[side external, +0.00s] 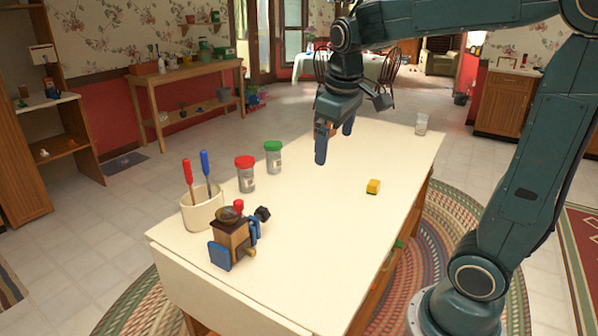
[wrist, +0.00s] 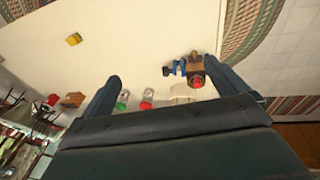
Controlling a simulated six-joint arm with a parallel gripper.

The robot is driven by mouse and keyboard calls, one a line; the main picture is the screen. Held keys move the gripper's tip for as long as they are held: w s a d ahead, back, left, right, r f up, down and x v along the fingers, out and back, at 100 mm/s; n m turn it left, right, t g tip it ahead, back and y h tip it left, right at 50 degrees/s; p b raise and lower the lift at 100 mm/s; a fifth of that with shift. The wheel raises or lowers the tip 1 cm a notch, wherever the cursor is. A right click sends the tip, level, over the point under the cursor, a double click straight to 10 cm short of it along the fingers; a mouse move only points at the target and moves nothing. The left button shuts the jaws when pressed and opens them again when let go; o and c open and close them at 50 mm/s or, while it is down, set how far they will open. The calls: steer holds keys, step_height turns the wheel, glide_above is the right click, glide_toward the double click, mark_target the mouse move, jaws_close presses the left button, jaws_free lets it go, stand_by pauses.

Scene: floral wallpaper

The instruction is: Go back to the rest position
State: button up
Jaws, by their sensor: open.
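My gripper (side external: 334,140) hangs above the far part of the white table (side external: 300,245), its blue-grey fingers apart with nothing between them. In the wrist view the two fingers of my gripper (wrist: 170,90) stand wide apart at either side. No object touches it in either view. The gap between the fingertips and the tabletop is hard to judge.
On the table are a yellow block (side external: 373,187), a red-lidded jar (side external: 246,174), a green-lidded jar (side external: 273,157), a cream pot (side external: 202,212) with red and blue handled tools, a brown grinder (side external: 232,240) with blue parts, and a clear glass (side external: 421,124). The table's middle is clear.

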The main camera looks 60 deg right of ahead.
steer(key=s+a+f+t+y, duration=0.2)
steer(key=s+a+t, duration=0.1)
steer(key=s+a, duration=0.6)
steer(key=s, duration=0.3)
steer(key=shift+s+a+f+t, duration=0.25)
steer(key=shift+s+a+t, duration=0.05)
steer(key=shift+a, duration=0.05)
